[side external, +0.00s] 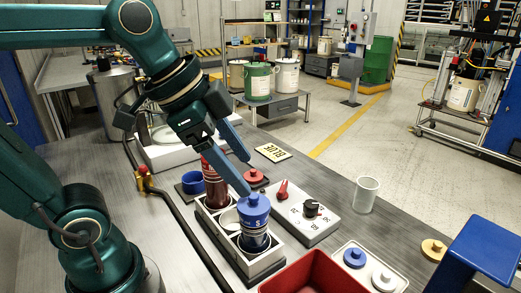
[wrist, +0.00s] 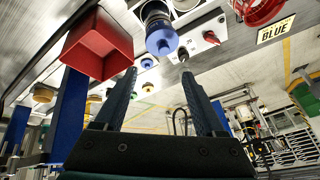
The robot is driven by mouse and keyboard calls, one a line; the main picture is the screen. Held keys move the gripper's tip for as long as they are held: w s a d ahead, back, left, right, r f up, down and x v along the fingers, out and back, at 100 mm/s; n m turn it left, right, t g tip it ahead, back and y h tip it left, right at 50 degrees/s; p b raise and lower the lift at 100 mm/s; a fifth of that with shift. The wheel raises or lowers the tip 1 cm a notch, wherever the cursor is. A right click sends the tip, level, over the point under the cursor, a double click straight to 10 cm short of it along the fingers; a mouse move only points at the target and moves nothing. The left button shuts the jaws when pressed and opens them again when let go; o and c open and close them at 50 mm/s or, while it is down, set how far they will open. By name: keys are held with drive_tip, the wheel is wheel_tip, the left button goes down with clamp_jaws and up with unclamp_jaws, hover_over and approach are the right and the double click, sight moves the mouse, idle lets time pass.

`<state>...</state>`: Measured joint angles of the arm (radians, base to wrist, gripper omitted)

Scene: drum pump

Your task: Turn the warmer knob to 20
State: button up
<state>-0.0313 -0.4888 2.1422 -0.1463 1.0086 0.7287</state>
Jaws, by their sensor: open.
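The warmer panel (side external: 322,225) is a light grey box on the bench with a red switch (side external: 283,190) and a black round knob (side external: 311,208). Printed numbers sit around the knob; its exact setting is too small to read. My gripper (side external: 245,175) is open and empty, above and left of the panel in the side view, with one fingertip near the blue-capped bottle. In the wrist view, my gripper (wrist: 160,77) has its fingers apart. The knob (wrist: 183,54) shows small just beyond the right fingertip, and the red switch (wrist: 211,38) shows farther right.
The blue-capped bottle (side external: 255,222) and a red bottle (side external: 214,178) stand in a white rack beside the panel. A red bin (side external: 308,277) lies in front, with a white cup (side external: 366,195) to the right. A "BLUE" sign (side external: 272,152) lies behind.

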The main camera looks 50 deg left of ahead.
drive_tip(key=w+m+g, duration=0.1)
drive_tip(key=w+m, duration=0.3)
drive_tip(key=w, duration=0.3)
drive_tip(key=m+g+h, duration=0.2)
drive_tip(key=m+h, duration=0.1)
hover_over(311, 203)
drive_tip(key=s+a, duration=0.1)
wheel_tip(311, 203, down, 7)
drive_tip(key=shift+n+g, duration=0.5)
drive_tip(key=f, duration=0.2)
drive_tip(key=a+f, duration=0.1)
drive_tip(key=f, duration=0.1)
drive_tip(key=shift+w+f, duration=0.15)
drive_tip(key=shift+f, duration=0.55)
drive_tip(key=shift+x, duration=2.3)
clamp_jaws()
